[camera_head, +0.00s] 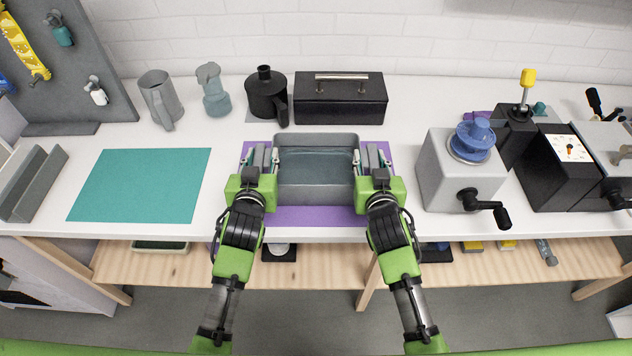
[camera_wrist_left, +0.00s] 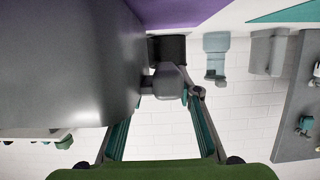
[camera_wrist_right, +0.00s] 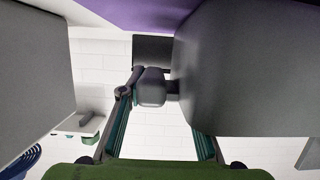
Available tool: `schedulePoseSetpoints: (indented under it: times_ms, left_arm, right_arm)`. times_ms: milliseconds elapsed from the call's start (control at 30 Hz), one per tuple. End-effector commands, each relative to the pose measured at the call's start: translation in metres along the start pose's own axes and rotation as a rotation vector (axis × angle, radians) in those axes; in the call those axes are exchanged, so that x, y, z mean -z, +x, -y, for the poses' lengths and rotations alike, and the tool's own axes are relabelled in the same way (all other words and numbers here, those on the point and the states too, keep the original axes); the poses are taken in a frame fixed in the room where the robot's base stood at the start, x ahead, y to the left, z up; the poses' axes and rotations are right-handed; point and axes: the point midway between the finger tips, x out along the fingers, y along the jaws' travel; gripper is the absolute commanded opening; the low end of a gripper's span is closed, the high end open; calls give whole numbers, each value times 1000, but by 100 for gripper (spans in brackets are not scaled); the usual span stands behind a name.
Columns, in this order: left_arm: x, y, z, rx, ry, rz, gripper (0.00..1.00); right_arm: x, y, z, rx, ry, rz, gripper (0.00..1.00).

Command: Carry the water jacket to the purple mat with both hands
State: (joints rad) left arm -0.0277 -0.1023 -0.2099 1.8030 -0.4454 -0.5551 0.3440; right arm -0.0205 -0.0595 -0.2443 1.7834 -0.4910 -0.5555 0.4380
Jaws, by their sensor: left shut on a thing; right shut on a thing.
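The water jacket is a grey open rectangular tub (camera_head: 316,198) with a bluish inside, in the middle of the head view. It is over the purple mat (camera_head: 310,216), whose edges show around it; I cannot tell whether it touches the mat. My left gripper (camera_head: 262,160) is shut on the tub's left side and my right gripper (camera_head: 371,160) is shut on its right side. The tub wall fills much of the left wrist view (camera_wrist_left: 65,65) and the right wrist view (camera_wrist_right: 250,65). A grip lug shows between the fingers in the left wrist view (camera_wrist_left: 168,82) and in the right wrist view (camera_wrist_right: 152,88).
A teal mat (camera_head: 140,185) lies to the left. Behind the tub stand a black toolbox (camera_head: 340,103) and a black jug (camera_head: 264,98). A grey box with a crank (camera_head: 462,180) is at right. The table's front edge is close in front of the purple mat.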

Motion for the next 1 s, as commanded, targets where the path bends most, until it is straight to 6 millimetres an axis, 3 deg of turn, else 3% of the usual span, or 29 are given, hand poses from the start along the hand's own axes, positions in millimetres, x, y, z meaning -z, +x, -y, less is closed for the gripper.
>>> schedulePoseSetpoints:
  times_ms: [67,100,133,567,667,1000]
  left_arm:
    - [-4,2,-2,-4,-2,-7,0]
    - [-3,1,-2,-4,-1,-1,42]
    - [-3,1,-2,-3,-1,-1,48]
    - [-4,-5,0,-1,-1,1,48]
    - [-4,-18,0,-1,-2,2,48]
    - [-4,-90,-1,-1,-2,2,48]
  right_arm:
    - [-4,2,2,5,2,-7,0]
    - [-3,1,2,4,2,-2,42]
    - [-3,1,2,4,2,-1,48]
    - [-3,1,0,1,0,0,48]
    - [-3,1,0,1,0,0,48]
    - [-3,1,0,0,0,0,48]
